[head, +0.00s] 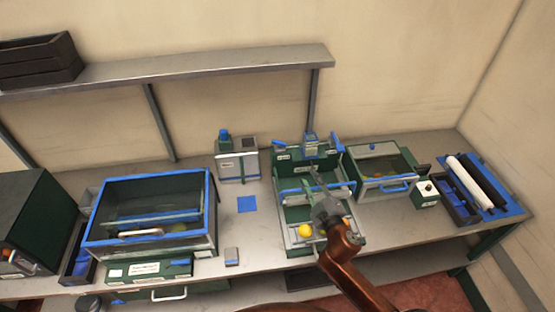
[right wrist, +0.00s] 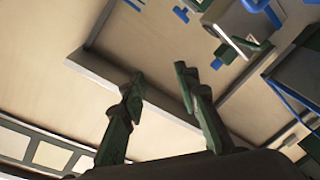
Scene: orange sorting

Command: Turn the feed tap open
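A green sorting unit (head: 287,213) with blue bars stands at the middle right of the bench. Blue fittings (head: 311,138) sit at its back top; I cannot tell for sure which one is the feed tap. A yellow-orange fruit (head: 305,230) lies in the unit's front tray. My left gripper is not in view.
A blue-rimmed glass-fronted box (head: 212,205) stands on the left. A grey box with a blue cap (head: 237,166) is behind it. Another green bin (head: 385,170) and a small white switch box (head: 426,194) are on the right. A wall shelf (head: 200,71) runs above.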

